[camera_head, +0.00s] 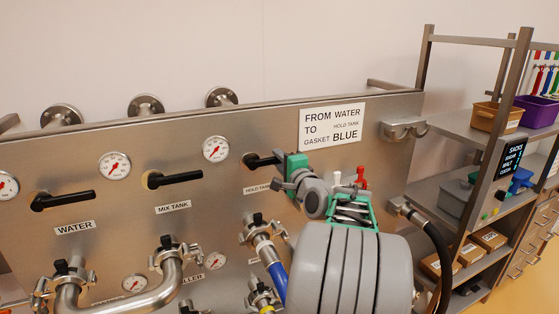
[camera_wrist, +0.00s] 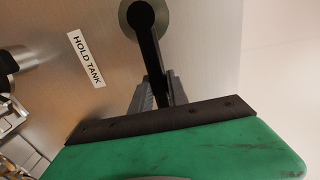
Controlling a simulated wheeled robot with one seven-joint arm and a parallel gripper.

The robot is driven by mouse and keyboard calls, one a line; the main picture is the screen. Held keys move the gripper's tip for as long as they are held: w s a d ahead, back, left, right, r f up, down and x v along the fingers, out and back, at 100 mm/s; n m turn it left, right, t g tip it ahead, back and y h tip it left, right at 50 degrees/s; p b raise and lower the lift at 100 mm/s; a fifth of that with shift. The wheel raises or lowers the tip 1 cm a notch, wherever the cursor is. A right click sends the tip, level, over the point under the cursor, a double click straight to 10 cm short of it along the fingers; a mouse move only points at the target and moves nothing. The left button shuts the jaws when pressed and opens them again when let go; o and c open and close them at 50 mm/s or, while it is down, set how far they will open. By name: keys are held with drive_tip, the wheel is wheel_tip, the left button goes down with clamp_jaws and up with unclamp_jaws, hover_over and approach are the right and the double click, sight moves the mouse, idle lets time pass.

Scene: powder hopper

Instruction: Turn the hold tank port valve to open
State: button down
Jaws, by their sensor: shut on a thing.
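The hold tank port valve has a black lever handle (camera_head: 262,160) on the steel panel. The lever points right, its pivot at the left end, above a partly hidden "HOLD TANK" label (camera_head: 257,188). My gripper (camera_head: 284,163) is at the lever's free end, shut on it. In the wrist view the lever (camera_wrist: 148,45) runs from its round pivot (camera_wrist: 142,14) down between the two grey fingers (camera_wrist: 160,92). The green gripper body (camera_wrist: 190,150) hides the lever's tip. The "HOLD TANK" label (camera_wrist: 87,60) shows left of the lever there.
Similar black levers stand over the MIX TANK (camera_head: 174,178) and WATER (camera_head: 62,198) labels. Below are a steel transfer pipe (camera_head: 130,293) and a blue hose (camera_head: 275,270) on clamped ports. A sign (camera_head: 332,122) is up right, beside a hook (camera_head: 403,128). Shelves (camera_head: 490,180) stand at right.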

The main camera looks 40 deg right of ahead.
drive_tip(key=shift+a+r+n+b, duration=0.1)
drive_tip(key=shift+r+n+b, duration=0.15)
drive_tip(key=shift+n+b, duration=0.7)
drive_tip(key=shift+a+r+n+b, duration=0.1)
drive_tip(key=shift+r+n+b, duration=0.35)
drive_tip(key=shift+b, duration=0.25)
drive_tip(key=shift+w+a+r+n+b, duration=0.15)
drive_tip(key=shift+r+n+b, duration=0.35)
drive_tip(key=shift+r+n, duration=0.45)
